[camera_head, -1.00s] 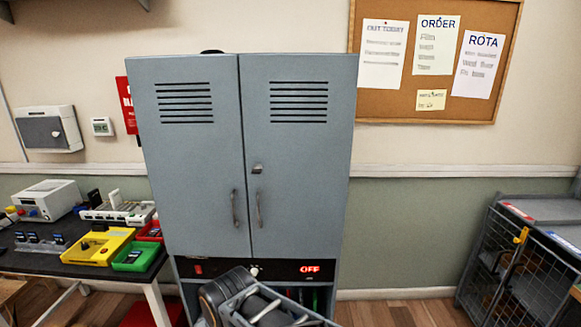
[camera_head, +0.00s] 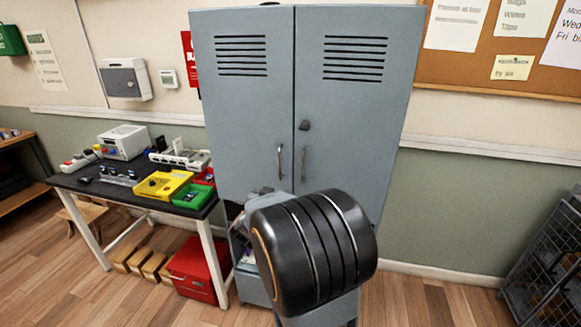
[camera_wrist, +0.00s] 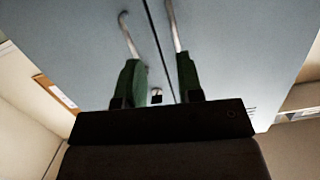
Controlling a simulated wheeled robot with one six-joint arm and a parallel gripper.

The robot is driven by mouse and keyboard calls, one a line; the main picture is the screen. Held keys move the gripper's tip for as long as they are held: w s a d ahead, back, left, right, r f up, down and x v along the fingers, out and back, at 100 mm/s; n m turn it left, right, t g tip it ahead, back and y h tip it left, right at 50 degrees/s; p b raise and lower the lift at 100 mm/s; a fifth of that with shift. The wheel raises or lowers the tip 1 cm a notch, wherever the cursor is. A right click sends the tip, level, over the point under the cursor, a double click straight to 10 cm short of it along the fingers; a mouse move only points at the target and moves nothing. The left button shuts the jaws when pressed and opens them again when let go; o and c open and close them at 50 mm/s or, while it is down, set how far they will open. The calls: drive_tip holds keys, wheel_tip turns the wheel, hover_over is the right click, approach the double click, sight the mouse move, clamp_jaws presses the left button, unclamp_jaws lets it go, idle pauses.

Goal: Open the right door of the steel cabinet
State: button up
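The grey steel cabinet stands in the middle of the head view with both doors shut. Its right door (camera_head: 358,95) has vent slots, a small dark latch (camera_head: 304,125) near the seam and a bar handle (camera_head: 303,163). The left door (camera_head: 240,110) has a matching handle (camera_head: 280,162). The wrist view looks upside down, so the right door's handle (camera_wrist: 127,35) is on the left there. My gripper (camera_wrist: 158,58) is open, with green fingers apart and nothing between them. Its fingertips appear close to both handles; contact cannot be told. My arm hides the cabinet's lower part in the head view.
A dark table (camera_head: 85,186) with a yellow tray (camera_head: 160,184) and a green tray (camera_head: 195,196) stands left of the cabinet. A red box (camera_head: 198,270) is on the floor below. A wire cage (camera_head: 545,265) stands at right. Floor between cabinet and cage is clear.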

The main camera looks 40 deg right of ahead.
wheel_tip(320, 180, up, 3)
drive_tip(key=s+d+m+g+h, duration=0.1)
drive_tip(key=s+d+g+h, duration=0.1)
drive_tip(key=s+h, duration=0.1)
drive_tip(key=p, duration=0.2)
hover_over(302, 180)
drive_tip(key=shift+w+d+r+h, duration=0.2)
drive_tip(key=shift+d+r+h, duration=0.05)
drive_tip(key=shift+r+h, duration=0.05)
drive_tip(key=shift+c, duration=0.3)
clamp_jaws()
